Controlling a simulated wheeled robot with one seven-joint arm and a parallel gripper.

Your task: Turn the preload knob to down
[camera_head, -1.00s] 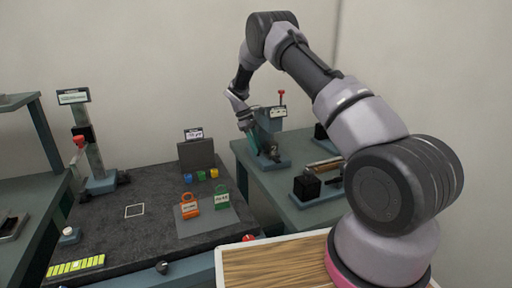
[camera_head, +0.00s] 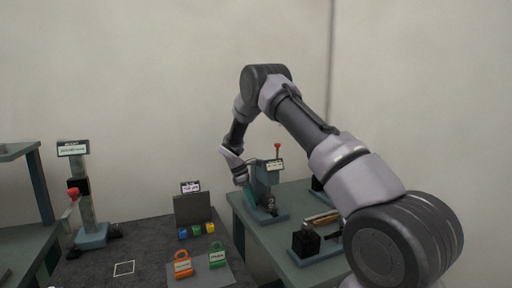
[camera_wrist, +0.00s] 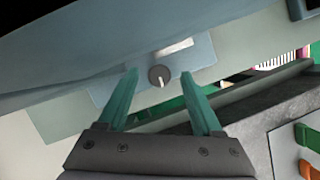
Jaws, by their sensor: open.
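The preload knob (camera_wrist: 159,76) is a small dark round knob with a white pointer mark, on a blue-grey plate in the wrist view. Its mark points toward the bottom of that picture. A pale label (camera_wrist: 174,48) sits just above it; its text is unreadable. My gripper (camera_wrist: 161,74) is open, its two teal fingers apart on either side of the knob in the picture, with no contact visible. In the head view my gripper (camera_head: 250,193) is close to the left side of the blue-grey device (camera_head: 262,183) with a red-tipped lever. The knob cannot be made out there.
The device stands on a teal bench (camera_head: 300,200) beside a fixture with a black block (camera_head: 306,242). Left of it, a dark table holds a grey box (camera_head: 193,209), coloured blocks and orange (camera_head: 183,265) and green (camera_head: 217,256) tags. A red-knobbed column stand (camera_head: 83,205) is farther left.

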